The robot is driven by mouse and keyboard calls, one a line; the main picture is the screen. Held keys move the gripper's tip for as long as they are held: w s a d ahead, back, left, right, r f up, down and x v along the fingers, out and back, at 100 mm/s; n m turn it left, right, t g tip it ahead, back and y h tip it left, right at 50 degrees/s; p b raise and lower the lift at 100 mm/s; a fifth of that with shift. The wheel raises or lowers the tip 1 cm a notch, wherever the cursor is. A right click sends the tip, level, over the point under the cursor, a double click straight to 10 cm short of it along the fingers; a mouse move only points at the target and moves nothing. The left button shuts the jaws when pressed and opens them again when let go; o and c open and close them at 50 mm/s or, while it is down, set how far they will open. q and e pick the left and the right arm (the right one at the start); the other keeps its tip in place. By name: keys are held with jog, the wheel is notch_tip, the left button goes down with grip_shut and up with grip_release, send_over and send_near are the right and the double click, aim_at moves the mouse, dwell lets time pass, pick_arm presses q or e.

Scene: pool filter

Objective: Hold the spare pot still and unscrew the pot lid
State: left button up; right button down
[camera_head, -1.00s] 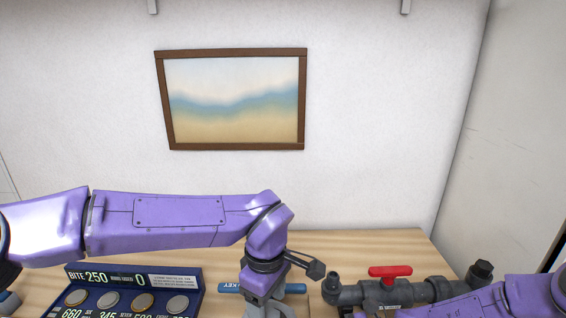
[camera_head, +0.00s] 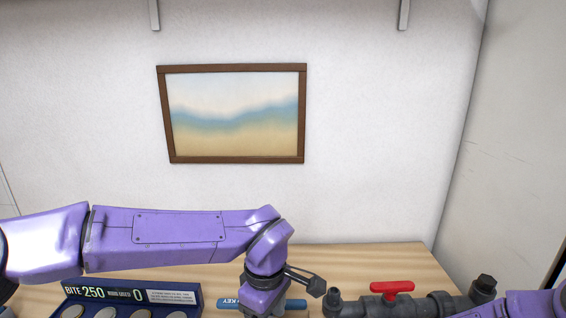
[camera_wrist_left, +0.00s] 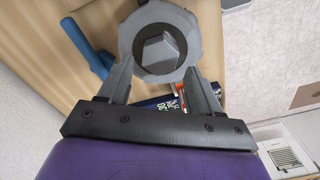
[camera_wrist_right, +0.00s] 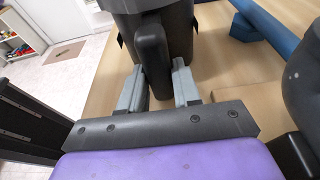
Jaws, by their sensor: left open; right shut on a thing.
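The pot lid (camera_wrist_left: 178,27) shows in the left wrist view as a grey many-sided ring with a raised hex boss in its dark middle. My left gripper (camera_wrist_left: 162,74) is open, with one finger on each side of the lid; I cannot tell whether they touch it. The spare pot (camera_wrist_right: 188,32) is a dark grey body at the top of the right wrist view. My right gripper (camera_wrist_right: 158,76) is shut on the pot's upright rib (camera_wrist_right: 153,55). In the head view the pot and both gripper tips are hidden or cut off by the bottom edge.
A blue key tool (camera_head: 295,304) lies on the wooden table (camera_head: 390,258) behind my left gripper. A dark blue box with several coins (camera_head: 180,297) stands at the left. A grey pipe with a red valve handle (camera_head: 392,287) is at the right. A wall stands behind.

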pick_arm(q)
jog(key=o, duration=0.7)
jog(key=shift+f, duration=0.1)
jog(key=shift+f, duration=2.25)
jog(key=shift+s+f, duration=0.3)
jog(key=shift+f, duration=0.15)
jog(key=shift+w+r, duration=0.2)
jog(key=shift+r, duration=0.55)
jog(key=shift+w+r, duration=0.15)
jog(key=shift+r, duration=0.55)
jog(key=shift+s+r, duration=0.15)
jog(key=shift+r, duration=0.5)
jog(key=shift+m, duration=1.2)
